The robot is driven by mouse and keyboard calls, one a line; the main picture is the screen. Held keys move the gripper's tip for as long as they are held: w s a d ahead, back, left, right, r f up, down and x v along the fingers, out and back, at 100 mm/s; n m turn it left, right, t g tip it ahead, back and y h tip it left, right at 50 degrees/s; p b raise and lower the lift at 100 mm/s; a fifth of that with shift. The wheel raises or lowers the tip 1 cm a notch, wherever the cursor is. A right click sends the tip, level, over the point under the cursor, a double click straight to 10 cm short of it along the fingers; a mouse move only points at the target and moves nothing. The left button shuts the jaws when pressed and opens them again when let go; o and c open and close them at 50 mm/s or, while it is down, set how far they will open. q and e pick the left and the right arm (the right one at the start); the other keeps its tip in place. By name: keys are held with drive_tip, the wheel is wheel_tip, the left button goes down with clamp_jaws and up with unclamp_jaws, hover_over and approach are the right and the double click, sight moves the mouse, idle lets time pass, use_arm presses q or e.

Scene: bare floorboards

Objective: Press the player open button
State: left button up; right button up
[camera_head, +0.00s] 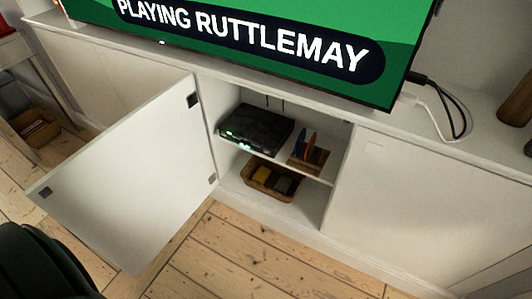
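A black player (262,128) sits on the upper shelf inside the open middle compartment of the white cabinet (440,205). Small greenish-white lights glow on its front, towards the left. The open button is too small to make out. The white cabinet door (135,175) is swung wide open to the left, leaving the player's front exposed. Neither of my grippers shows in this view.
A TV (290,45) above reads "PLAYING RUTTLEMAY". Discs in a wooden rack (308,152) stand right of the player. A basket (262,185) sits below. A dark rounded shape (40,265) fills the lower left corner. Floorboards (230,260) before the compartment are clear.

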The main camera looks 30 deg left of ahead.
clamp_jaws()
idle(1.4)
